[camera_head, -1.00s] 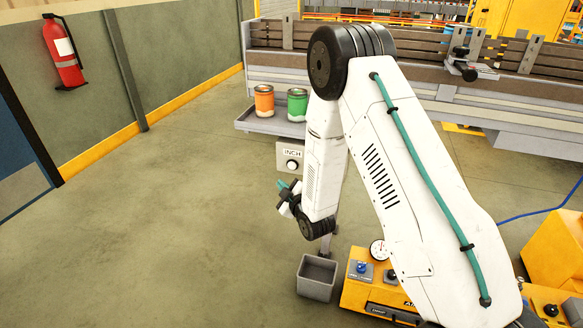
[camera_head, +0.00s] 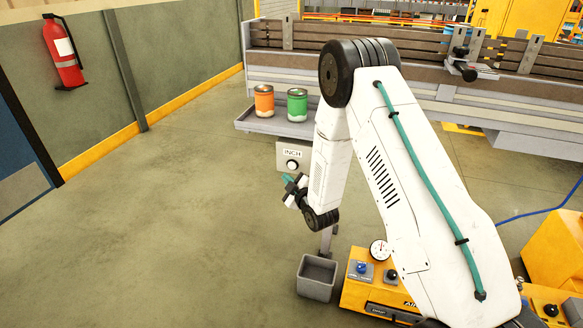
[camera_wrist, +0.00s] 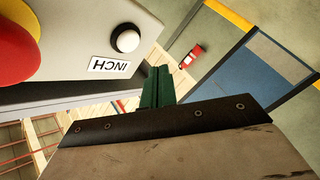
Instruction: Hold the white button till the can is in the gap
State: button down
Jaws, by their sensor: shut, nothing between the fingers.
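The white button (camera_head: 292,165) sits under an INCH label on a grey box (camera_head: 285,154) at the conveyor's near side. In the wrist view the button (camera_wrist: 128,40) shows on the box face, apart from the green fingertips (camera_wrist: 157,88). My gripper (camera_head: 288,180) is shut and empty, just below and left of the button in the head view. An orange can (camera_head: 264,101) and a green can (camera_head: 297,105) stand upright on the grey end tray (camera_head: 250,126). I cannot make out which place is the gap.
A red and yellow round control (camera_wrist: 15,45) is on the same box, in the wrist view. A grey open bin (camera_head: 317,278) stands below my arm beside yellow equipment (camera_head: 352,295). A fire extinguisher (camera_head: 62,52) hangs on the left wall. The floor at left is clear.

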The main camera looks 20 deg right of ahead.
aim_at(292, 165)
jog(key=shift+w+d, duration=0.55)
jog(key=shift+w, duration=0.15)
jog(key=shift+w+d, duration=0.5)
jog(key=shift+w, duration=0.2)
jog(key=shift+w+d, duration=0.1)
dwell(1.0)
jog(key=shift+w+d, duration=0.15)
jog(key=shift+w, duration=0.1)
